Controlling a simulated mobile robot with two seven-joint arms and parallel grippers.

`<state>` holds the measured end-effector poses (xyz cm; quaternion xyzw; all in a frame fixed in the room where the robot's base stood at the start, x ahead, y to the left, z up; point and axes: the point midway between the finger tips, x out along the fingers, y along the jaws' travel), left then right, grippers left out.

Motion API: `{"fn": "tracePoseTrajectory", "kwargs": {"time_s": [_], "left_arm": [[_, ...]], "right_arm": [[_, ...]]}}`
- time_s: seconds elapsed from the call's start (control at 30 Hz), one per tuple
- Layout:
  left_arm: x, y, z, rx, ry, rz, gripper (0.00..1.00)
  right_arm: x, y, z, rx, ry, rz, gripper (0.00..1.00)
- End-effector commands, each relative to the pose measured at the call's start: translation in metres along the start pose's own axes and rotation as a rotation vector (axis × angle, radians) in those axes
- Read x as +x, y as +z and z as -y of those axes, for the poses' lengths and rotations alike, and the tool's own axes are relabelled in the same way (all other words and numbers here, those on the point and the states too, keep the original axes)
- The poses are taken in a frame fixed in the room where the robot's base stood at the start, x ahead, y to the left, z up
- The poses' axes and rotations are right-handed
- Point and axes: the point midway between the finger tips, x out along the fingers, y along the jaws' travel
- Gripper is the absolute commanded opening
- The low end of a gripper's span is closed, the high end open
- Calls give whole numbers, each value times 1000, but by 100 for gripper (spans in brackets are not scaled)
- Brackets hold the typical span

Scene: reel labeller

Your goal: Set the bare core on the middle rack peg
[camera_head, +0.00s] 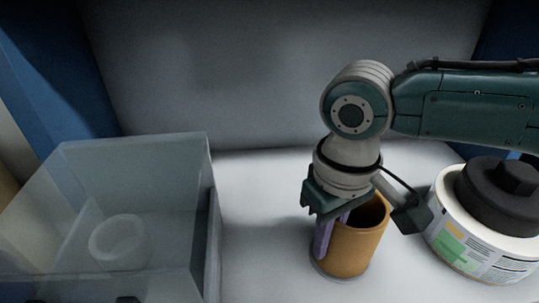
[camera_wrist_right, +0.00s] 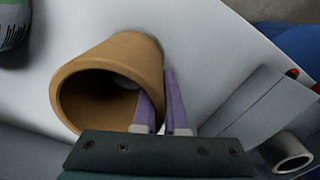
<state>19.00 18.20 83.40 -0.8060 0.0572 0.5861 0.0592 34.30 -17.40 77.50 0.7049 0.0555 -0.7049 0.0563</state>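The bare core is an orange-brown tube (camera_head: 357,245), standing upright at the right of centre in the head view. It also shows in the right wrist view (camera_wrist_right: 115,58), with its open mouth facing the camera. My right gripper (camera_head: 332,238) reaches down over its left wall. In the right wrist view the gripper (camera_wrist_right: 160,88) has one purple finger inside the tube and one outside, close against the wall between them. A thin grey disc shows under the core. A pale spot shows inside the tube, possibly the peg; most of any peg is hidden. My left gripper is not in view.
A clear-walled box (camera_head: 207,200) stands at the left, with a pale ring (camera_head: 117,238) visible through it. A labelled white reel (camera_head: 470,245) with a black hub (camera_head: 500,195) stands close to the right of the core. Surface between box and core is clear.

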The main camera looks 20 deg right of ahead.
Motion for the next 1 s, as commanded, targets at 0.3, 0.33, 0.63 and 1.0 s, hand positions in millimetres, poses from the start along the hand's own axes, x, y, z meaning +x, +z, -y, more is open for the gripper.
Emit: {"fn": "tracePoseTrajectory", "kwargs": {"time_s": [0.3,0.33,0.63,1.0], "left_arm": [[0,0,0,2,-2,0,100],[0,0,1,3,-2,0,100],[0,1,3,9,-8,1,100],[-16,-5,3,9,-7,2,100]], "right_arm": [[0,0,-1,1,3,0,44],[0,0,-2,2,4,0,44],[1,0,-4,4,11,1,44],[-37,0,-2,3,4,-2,44]]}}
